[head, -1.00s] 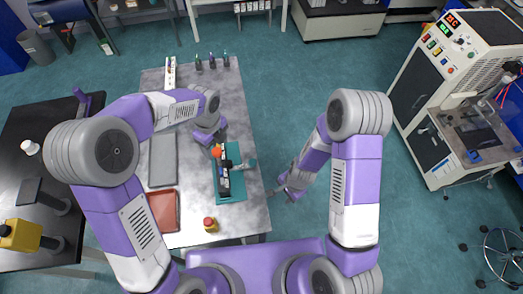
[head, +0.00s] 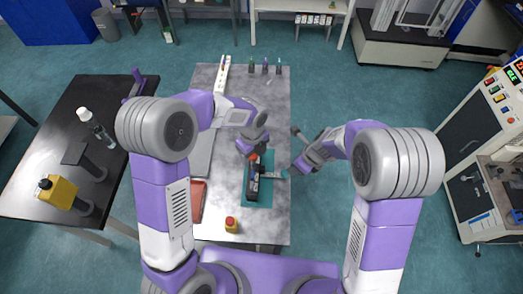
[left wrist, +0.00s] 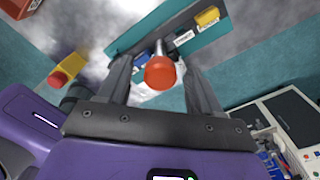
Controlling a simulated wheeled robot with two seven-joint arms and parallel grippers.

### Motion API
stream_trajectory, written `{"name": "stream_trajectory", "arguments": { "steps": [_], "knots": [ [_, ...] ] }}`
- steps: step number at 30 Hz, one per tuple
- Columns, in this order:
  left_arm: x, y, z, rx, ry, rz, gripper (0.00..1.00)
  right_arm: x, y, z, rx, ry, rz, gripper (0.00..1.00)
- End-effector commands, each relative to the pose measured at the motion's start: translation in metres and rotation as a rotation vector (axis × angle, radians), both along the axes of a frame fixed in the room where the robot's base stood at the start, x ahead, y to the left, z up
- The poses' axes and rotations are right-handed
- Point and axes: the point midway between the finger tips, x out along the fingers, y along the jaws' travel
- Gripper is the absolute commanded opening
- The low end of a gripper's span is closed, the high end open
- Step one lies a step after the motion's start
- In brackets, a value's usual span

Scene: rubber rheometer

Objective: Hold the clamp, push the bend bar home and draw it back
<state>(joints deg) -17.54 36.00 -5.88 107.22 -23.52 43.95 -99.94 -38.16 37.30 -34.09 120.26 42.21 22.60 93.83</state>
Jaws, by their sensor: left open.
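The bending fixture (head: 251,185) is a dark block with labels on a teal base (head: 262,197) on the grey table. A red-orange round knob (left wrist: 160,72), which I take as the clamp's handle, stands at its far end and also shows in the head view (head: 254,157). My left gripper (left wrist: 160,65) is open, with a finger on each side of the knob. A grey bar with a teal end (head: 277,174) sticks out from the fixture's right side; I take it as the bend bar. My right gripper (head: 298,152) is off the table's right edge, close to the bar's end; its finger opening is unclear.
A red-capped yellow jar (head: 231,225) stands near the table's front; it shows in the left wrist view (left wrist: 66,70). A red tray (head: 197,200) lies left of the fixture. Several small bottles (head: 265,67) stand at the back. Open floor lies right of the table.

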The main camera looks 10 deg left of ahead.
Motion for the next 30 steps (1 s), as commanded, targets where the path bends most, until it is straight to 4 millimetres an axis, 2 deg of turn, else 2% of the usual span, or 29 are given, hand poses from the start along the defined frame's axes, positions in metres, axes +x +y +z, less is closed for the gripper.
{"name": "stream_trajectory", "arguments": {
  "steps": [3, 7, 18, 30],
  "knots": [
    [-0.001, 0.0, -0.018, 0.002, 0.004, -0.001, 0.65, 0.0, 0.0, 0.0, -0.001, 0.0, 0.001, 0.43],
    [0.0, 0.0, -0.03, 0.001, 0.001, 0.0, 0.65, 0.0, 0.0, -0.001, -0.001, 0.0, 0.002, 0.43],
    [0.0, 0.0, -0.036, 0.001, -0.001, 0.0, 0.65, 0.0, 0.0, -0.001, -0.002, 0.0, 0.003, 0.43],
    [0.0, 0.0, -0.036, 0.0, 0.0, 0.0, 0.03, 0.0, 0.0, -0.001, -0.002, 0.0, 0.003, 0.43]
  ]
}}
